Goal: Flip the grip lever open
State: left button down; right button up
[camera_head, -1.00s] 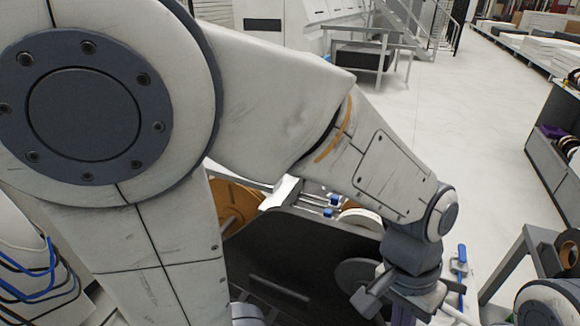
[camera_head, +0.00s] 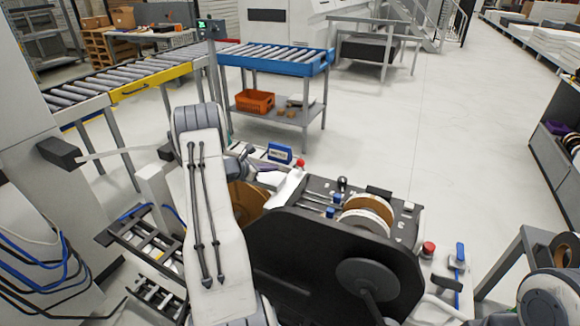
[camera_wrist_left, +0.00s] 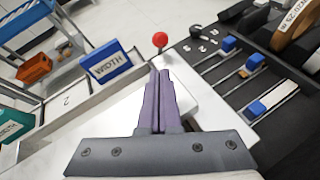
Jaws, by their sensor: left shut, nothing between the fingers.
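A red ball knob (camera_wrist_left: 160,40) stands just beyond my left fingertips in the left wrist view. It is probably the grip lever's end; its shaft is mostly hidden. In the head view the red knob (camera_head: 300,163) is at the back left of the dark banding unit (camera_head: 330,245). My left gripper (camera_wrist_left: 159,68) has its two purple fingers together with nothing between them, over a white block. In the head view the left gripper (camera_head: 270,168) is small and just left of the red knob. A right arm part shows at the lower right; its gripper is out of view.
A black knob (camera_wrist_left: 195,31) and blue sliders (camera_wrist_left: 256,62) lie right of the fingers. A blue labelled box (camera_wrist_left: 105,64) stands to the left. The unit holds a tape roll (camera_head: 365,215). Another red knob (camera_head: 428,249) and a blue handle (camera_head: 460,252) are at right.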

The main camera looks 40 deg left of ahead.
pick_arm(q)
jog(key=shift+w, duration=0.1)
jog(key=shift+w+d+f, duration=0.1)
jog(key=shift+w, duration=0.2)
jog(key=p+x, duration=0.2)
jog(key=x, duration=0.7)
jog(key=shift+p, duration=0.4)
pick_arm(e)
notch_tip(320, 180, up, 3)
jog(key=shift+f, duration=0.1)
pick_arm(q)
jog(key=shift+w, duration=0.15)
